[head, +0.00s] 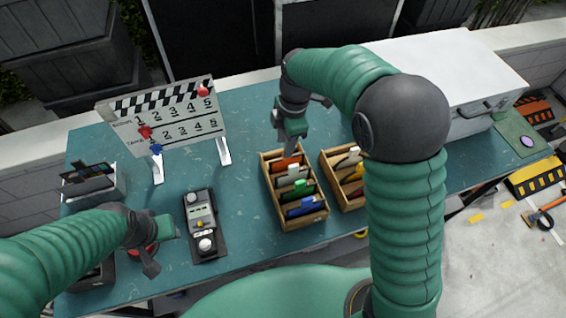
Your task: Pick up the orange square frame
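My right gripper (290,149) points down just above the back of this box, very close to the orange-red piece. Its fingertips are small and overlap the piece's upper edge, so contact and finger gap are unclear. My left gripper (162,245) is at the lower left, with fingers apart and nothing visible between them, beside a red round thing (141,250).
A second wooden box (347,203) is right of the first, partly hidden by my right arm. A clapperboard (170,118) stands at the back left. A dark device with knobs (203,223) lies left of the boxes. A white case (450,62) stands back right.

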